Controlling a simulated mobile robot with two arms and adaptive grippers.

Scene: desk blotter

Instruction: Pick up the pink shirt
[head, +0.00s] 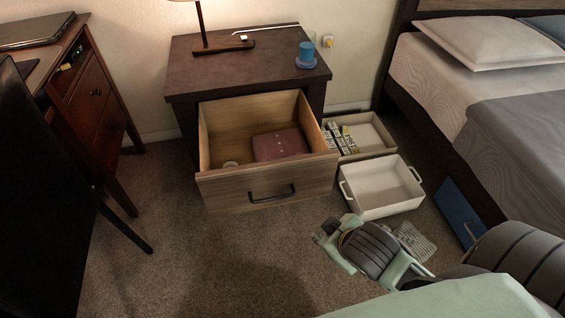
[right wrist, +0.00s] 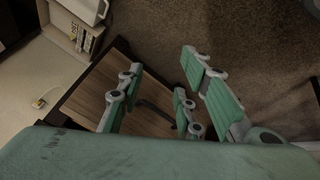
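A folded dusty-pink cloth-like thing, which looks like the pink shirt (head: 279,145), lies flat inside the open nightstand drawer (head: 268,188), toward its right side. My right gripper (head: 328,236) is in front of the drawer, low and to the right, apart from the pink thing. In the right wrist view its fingers (right wrist: 160,75) are spread with nothing between them. The drawer front and its dark handle show beyond the fingers, and the pink thing is not visible there. My left gripper is not in the head view.
The nightstand (head: 240,62) holds a lamp (head: 203,30) and a blue cup (head: 306,52). A small round thing (head: 230,165) lies in the drawer. White bins (head: 382,190) stand right of it, near the bed (head: 480,95). Carpet (head: 210,240) is clear in front.

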